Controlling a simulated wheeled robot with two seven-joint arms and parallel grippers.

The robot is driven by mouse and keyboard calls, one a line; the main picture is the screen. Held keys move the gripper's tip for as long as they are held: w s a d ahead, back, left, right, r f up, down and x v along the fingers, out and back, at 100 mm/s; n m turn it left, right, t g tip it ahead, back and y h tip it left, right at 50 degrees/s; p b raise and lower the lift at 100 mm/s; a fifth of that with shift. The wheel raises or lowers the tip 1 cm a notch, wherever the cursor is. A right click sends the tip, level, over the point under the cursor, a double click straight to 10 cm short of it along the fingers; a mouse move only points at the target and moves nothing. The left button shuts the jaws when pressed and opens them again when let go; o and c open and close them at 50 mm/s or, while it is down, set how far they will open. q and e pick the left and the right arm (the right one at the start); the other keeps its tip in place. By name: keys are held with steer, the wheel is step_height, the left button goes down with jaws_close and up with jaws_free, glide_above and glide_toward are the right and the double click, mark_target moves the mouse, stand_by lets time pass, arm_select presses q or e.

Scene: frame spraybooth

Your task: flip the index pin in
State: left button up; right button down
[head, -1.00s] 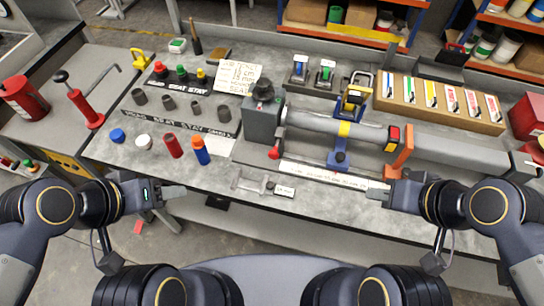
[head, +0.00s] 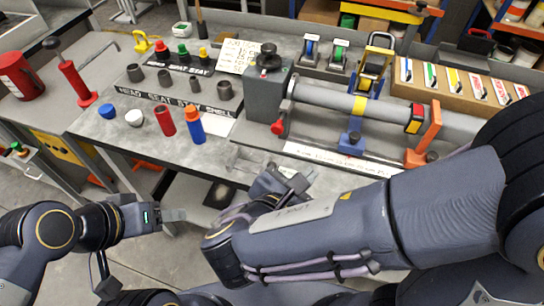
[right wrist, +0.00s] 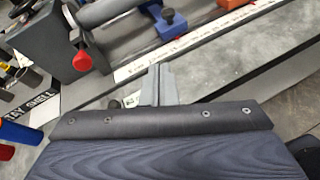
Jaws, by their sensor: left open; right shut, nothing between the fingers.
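A grey headstock box (head: 266,97) on the bench holds one end of a grey tube (head: 335,99). A red knob (head: 278,128) sticks out low at its front; it may be the index pin's handle, but I cannot tell for sure. The red knob also shows in the right wrist view (right wrist: 82,61). My right gripper (head: 299,181) is shut and empty near the bench's front edge, in front of and below the knob, apart from it. Its closed fingers show in the right wrist view (right wrist: 159,82). My left gripper (head: 178,215) is open and empty, off the bench's front.
A blue clamp (head: 351,141) and an orange bracket (head: 424,140) stand along the tube. A white labelled strip (head: 340,159) runs before them. Left of the headstock are blue (head: 195,127) and red (head: 165,120) cylinders. My right forearm covers the bench's front right.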

mark_target(277, 130)
arm_select(q)
steer(key=f+b, duration=0.1)
steer(key=f, duration=0.1)
steer(key=shift+s+f+b, duration=0.35)
steer(key=shift+s, duration=0.05)
arm_select(e)
steer(key=s+a+n+t+y, duration=0.3)
steer(key=a+n+t, duration=0.2)
steer(key=a, duration=0.4)
steer(key=shift+s+a+f+n+t, duration=0.3)
steer(key=shift+a+n+t, duration=0.1)
steer(key=shift+n, duration=0.2)
steer(key=shift+w, duration=0.1)
steer(key=p+x, duration=0.1)
steer(key=x, duration=1.2)
steer(key=shift+w+d+f, duration=0.1)
steer(key=shift+w, duration=0.1)
arm_select(q)
steer(key=shift+r, duration=0.55)
arm_select(e)
steer(key=shift+w, duration=0.25)
steer(key=shift+x, duration=1.05)
steer(key=shift+s+d, duration=0.15)
arm_select(q)
steer(key=shift+s, duration=0.15)
